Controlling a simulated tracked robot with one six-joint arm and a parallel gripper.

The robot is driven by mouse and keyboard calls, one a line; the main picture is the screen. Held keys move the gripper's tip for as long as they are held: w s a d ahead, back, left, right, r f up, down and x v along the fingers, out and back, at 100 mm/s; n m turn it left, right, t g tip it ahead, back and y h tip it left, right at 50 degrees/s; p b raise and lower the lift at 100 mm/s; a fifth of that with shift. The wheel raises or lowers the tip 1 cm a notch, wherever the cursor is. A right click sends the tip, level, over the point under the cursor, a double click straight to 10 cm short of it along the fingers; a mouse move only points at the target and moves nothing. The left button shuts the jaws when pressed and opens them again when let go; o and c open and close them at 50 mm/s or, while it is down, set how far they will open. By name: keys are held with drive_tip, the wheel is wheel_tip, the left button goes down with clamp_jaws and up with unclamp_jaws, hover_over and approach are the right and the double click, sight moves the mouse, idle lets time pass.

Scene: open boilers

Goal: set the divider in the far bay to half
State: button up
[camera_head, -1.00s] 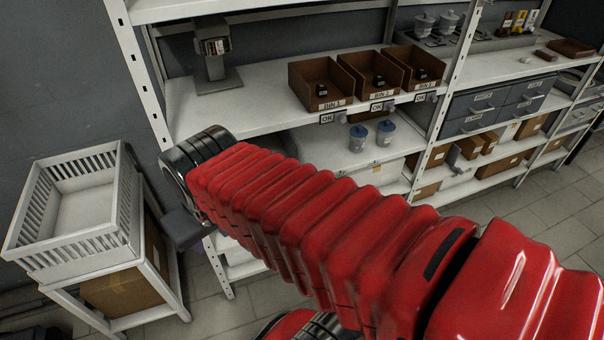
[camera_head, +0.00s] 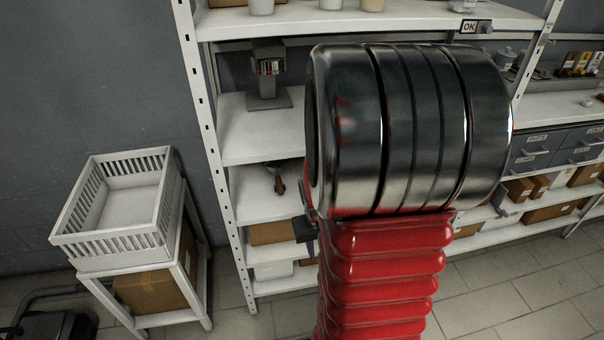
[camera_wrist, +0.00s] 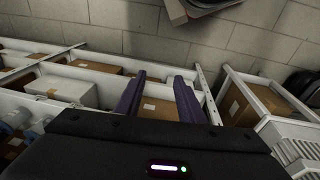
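I cannot make out the divider in any view. The far part of the shelving (camera_head: 560,103) shows at the right edge of the head view, partly cut off. My arm's big dark joint and red sleeve cover the middle of the shelving there. In the wrist view my gripper (camera_wrist: 160,95) has its two purple fingers apart, with nothing between them. Behind them is a cardboard box (camera_wrist: 158,108) on a low shelf; I see no contact. In the head view my gripper is mostly hidden behind my arm.
A white slatted basket (camera_head: 120,236) sits on a white stand at left, with a cardboard box (camera_head: 150,287) below. A grey device (camera_head: 268,75) stands on a shelf. Grey drawers (camera_head: 540,148) are at right. Tiled floor is clear at lower right.

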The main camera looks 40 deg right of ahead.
drive_tip(key=s+d+f+t+h, duration=0.1)
drive_tip(key=d+f+t, duration=0.2)
drive_tip(key=d+f, duration=0.7)
drive_tip(key=s+d+f+t+h, duration=0.2)
drive_tip(key=d+f, duration=0.3)
drive_tip(key=f, duration=0.9)
drive_tip(key=w+d+r+t+h, duration=0.1)
drive_tip(key=w+r+t+h, duration=0.1)
drive_tip(key=r+t, duration=0.3)
drive_tip(key=w+d+r+t+h, duration=0.2)
drive_tip(key=w+r+t, duration=0.2)
drive_tip(key=r, duration=0.4)
drive_tip(key=shift+r+t+h, duration=0.3)
drive_tip(key=shift+t, duration=0.1)
drive_tip(key=shift+d, duration=0.15)
drive_tip(key=x, duration=1.3)
drive_tip(key=shift+w+d, duration=0.15)
drive_tip(key=shift+w, duration=0.2)
drive_tip(key=shift+c, duration=0.3)
